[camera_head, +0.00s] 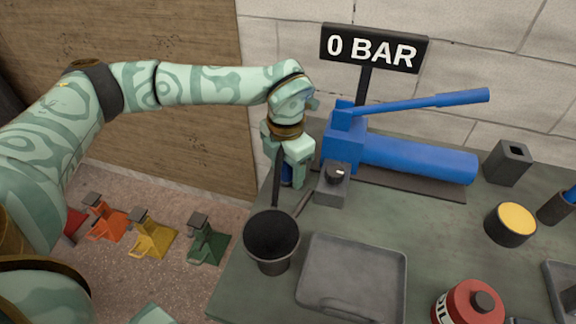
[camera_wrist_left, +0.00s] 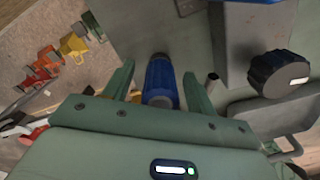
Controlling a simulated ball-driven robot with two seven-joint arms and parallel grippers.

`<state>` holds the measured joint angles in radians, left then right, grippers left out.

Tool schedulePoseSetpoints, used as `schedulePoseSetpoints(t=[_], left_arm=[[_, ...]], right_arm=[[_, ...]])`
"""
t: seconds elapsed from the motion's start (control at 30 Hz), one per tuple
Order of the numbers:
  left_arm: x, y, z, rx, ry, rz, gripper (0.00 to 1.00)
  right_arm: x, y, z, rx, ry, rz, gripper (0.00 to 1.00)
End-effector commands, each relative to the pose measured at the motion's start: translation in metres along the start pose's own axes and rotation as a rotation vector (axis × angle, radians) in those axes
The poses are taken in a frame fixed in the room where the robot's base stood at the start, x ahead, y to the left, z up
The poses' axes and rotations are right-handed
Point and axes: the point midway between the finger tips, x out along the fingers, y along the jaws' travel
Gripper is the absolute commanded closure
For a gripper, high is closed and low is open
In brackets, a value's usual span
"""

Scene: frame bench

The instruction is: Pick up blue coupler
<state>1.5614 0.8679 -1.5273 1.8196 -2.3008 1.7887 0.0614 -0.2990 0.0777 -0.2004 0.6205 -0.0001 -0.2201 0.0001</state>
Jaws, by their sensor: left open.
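The blue coupler (camera_wrist_left: 161,82) is a short blue cylinder with a grey end, on the bench between the fingers in the left wrist view. In the head view only a small blue part of it (camera_head: 287,174) shows beside my left gripper's fingers. My left gripper (camera_head: 290,180) is open and points down at the bench's left edge. In the left wrist view its two green fingers (camera_wrist_left: 158,92) stand on either side of the coupler, with a gap visible on each side. My right gripper is not in view.
A blue hand pump (camera_head: 420,160) stands behind, with a grey block and black knob (camera_head: 335,178) close right of the gripper. A dark cup (camera_head: 272,240), grey tray (camera_head: 352,275) and red oil can (camera_head: 470,303) are nearer. Coloured jack stands (camera_head: 152,235) sit on the floor left.

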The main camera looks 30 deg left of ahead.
Motion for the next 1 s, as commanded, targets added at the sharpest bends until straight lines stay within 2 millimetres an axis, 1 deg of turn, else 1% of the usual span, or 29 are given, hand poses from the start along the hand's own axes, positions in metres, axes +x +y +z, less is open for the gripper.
schedulePoseSetpoints(t=[0.03,0.07,0.1,0.17,0.2,0.23,0.27,0.53,0.67,0.77,0.83,0.93,1.0], left_arm=[[0.0,0.0,0.0,0.0,0.001,0.0,0.43],[-0.001,0.0,0.0,0.0,0.001,0.0,0.46],[-0.001,0.0,0.0,0.0,0.001,0.0,0.57],[-0.001,0.0,0.0,0.0,0.001,0.0,0.74],[-0.001,0.0,0.0,0.0,0.001,0.0,0.85],[-0.001,0.0,0.0,0.0,0.001,0.0,0.93],[-0.001,0.0,0.0,0.0,0.001,0.0,0.96],[-0.003,0.0,0.0,-0.001,0.0,0.0,0.96],[-0.012,0.0,0.0,-0.001,-0.003,0.001,0.96],[-0.027,0.0,0.0,-0.002,-0.005,0.002,0.96],[-0.042,0.0,0.001,-0.003,-0.008,0.002,0.96],[-0.061,-0.019,0.003,0.004,-0.007,0.001,0.96],[-0.079,-0.033,0.005,0.005,-0.008,0.001,0.96]], right_arm=[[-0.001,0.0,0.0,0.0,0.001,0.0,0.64],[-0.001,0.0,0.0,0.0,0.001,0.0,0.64],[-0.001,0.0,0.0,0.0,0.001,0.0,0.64],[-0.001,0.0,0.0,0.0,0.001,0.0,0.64],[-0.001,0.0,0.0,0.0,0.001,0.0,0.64],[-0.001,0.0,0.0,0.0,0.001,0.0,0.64],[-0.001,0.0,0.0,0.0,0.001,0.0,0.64],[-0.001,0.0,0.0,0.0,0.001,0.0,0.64],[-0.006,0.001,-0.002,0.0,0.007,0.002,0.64],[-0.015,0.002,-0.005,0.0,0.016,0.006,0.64],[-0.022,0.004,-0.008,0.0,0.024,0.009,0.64],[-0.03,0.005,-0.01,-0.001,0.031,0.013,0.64],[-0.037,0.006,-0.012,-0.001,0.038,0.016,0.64]])
